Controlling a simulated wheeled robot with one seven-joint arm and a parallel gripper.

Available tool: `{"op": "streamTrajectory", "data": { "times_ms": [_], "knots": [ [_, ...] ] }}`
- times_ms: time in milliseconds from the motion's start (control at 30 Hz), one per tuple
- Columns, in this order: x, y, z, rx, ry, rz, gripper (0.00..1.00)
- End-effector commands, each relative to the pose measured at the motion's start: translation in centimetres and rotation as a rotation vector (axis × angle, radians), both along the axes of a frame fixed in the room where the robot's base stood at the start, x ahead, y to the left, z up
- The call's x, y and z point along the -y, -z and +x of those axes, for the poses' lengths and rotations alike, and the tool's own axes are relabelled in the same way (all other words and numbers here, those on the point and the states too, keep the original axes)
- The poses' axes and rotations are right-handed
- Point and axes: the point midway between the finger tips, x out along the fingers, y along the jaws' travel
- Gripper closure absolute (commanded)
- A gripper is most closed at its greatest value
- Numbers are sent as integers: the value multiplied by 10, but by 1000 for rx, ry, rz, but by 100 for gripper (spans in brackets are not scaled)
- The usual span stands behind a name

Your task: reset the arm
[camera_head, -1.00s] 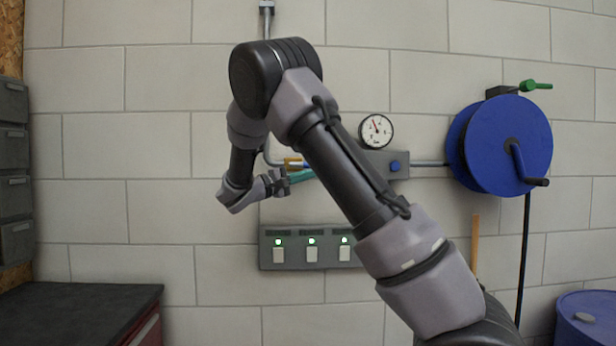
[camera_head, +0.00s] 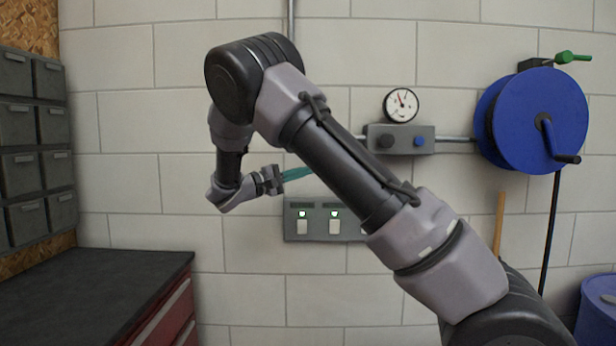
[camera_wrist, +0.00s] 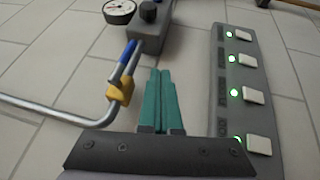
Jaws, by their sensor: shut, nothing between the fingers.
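My gripper (camera_head: 297,173) has teal fingers and points to the right in the head view, in front of the tiled wall. My arm is bent, with its elbow high at the upper left. In the wrist view, the fingers of my gripper (camera_wrist: 161,85) lie side by side, shut with nothing between them. They point toward the wall, between a pipe with a yellow and blue valve handle (camera_wrist: 121,88) and a grey switch panel (camera_wrist: 228,115). The switch panel (camera_head: 292,232) in the head view is partly hidden by my forearm.
A gauge (camera_head: 401,105) sits above a grey control box (camera_head: 428,130) on the wall. A blue hose reel (camera_head: 535,115) hangs at the right, above a blue barrel (camera_head: 597,310). A dark-topped bench (camera_head: 90,295) and grey drawers (camera_head: 55,165) stand at the left.

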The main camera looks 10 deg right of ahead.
Motion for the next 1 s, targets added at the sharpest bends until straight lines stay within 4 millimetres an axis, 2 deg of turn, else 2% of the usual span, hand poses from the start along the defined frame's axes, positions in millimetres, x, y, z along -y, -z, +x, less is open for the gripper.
{"op": "streamTrajectory", "data": {
  "times_ms": [67,167,233,300,400,500,700,1000],
  "knots": [
    [12,1,-4,-15,24,40,100],
    [47,6,-15,-62,86,159,100],
    [78,12,-30,-106,140,288,100],
    [107,21,-50,-147,191,438,100],
    [136,31,-82,-185,247,656,100],
    [153,38,-115,-198,279,870,100],
    [157,39,-179,-149,284,1276,100],
    [126,13,-257,101,164,1773,100]
  ]
}}
